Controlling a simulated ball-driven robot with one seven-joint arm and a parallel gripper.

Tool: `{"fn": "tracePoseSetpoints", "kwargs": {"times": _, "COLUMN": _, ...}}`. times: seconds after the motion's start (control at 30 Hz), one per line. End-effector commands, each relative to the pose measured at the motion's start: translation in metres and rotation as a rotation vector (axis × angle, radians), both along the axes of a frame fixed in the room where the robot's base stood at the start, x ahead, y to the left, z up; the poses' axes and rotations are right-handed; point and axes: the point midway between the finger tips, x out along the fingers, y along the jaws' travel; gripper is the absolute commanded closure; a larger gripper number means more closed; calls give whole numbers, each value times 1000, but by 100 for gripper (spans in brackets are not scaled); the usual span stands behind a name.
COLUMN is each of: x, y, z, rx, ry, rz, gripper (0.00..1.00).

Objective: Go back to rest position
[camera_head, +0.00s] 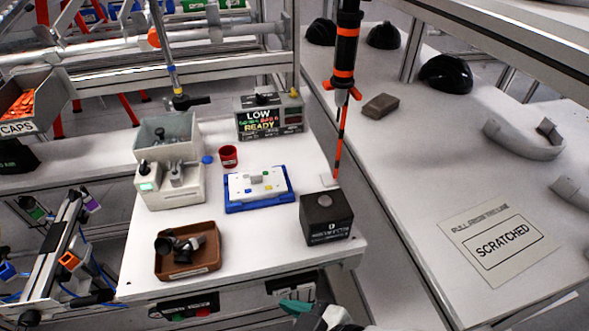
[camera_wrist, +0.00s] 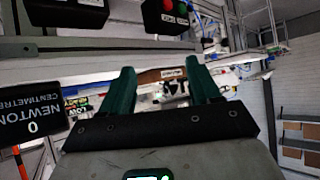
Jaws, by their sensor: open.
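My gripper (camera_wrist: 163,82) shows in the wrist view with its two teal fingers apart and nothing between them. In the head view only a little of my gripper (camera_head: 302,309) shows at the bottom edge, in front of the white workbench (camera_head: 262,275). It looks clear of the objects on the bench. The rest of my arm is out of the head view.
On the bench are a brown tray (camera_head: 215,262) of dark parts, a black box (camera_head: 327,217), a blue-framed fixture (camera_head: 232,207) and a red cup (camera_head: 228,156). An orange-black tool (camera_head: 345,50) hangs above. The right table carries a SCRATCHED sign (camera_head: 470,262) and black shells (camera_head: 445,73).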

Motion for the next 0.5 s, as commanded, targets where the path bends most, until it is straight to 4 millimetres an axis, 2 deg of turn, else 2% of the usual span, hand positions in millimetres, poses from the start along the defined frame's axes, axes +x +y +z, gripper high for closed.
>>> {"fn": "tracePoseSetpoints", "kwargs": {"times": 0.17, "x": 7, "y": -62, "z": -40, "rx": -108, "ry": 122, "rz": -178, "gripper": 38}}
{"fn": "tracePoseSetpoints", "kwargs": {"times": 0.27, "x": 3, "y": -112, "z": -69, "rx": -189, "ry": 229, "rz": -324, "gripper": 38}}
{"fn": "tracePoseSetpoints", "kwargs": {"times": 0.4, "x": -26, "y": -192, "z": -112, "rx": -307, "ry": 425, "rz": -575, "gripper": 38}}
{"fn": "tracePoseSetpoints", "kwargs": {"times": 0.5, "x": -56, "y": -237, "z": -135, "rx": -374, "ry": 559, "rz": -738, "gripper": 38}}
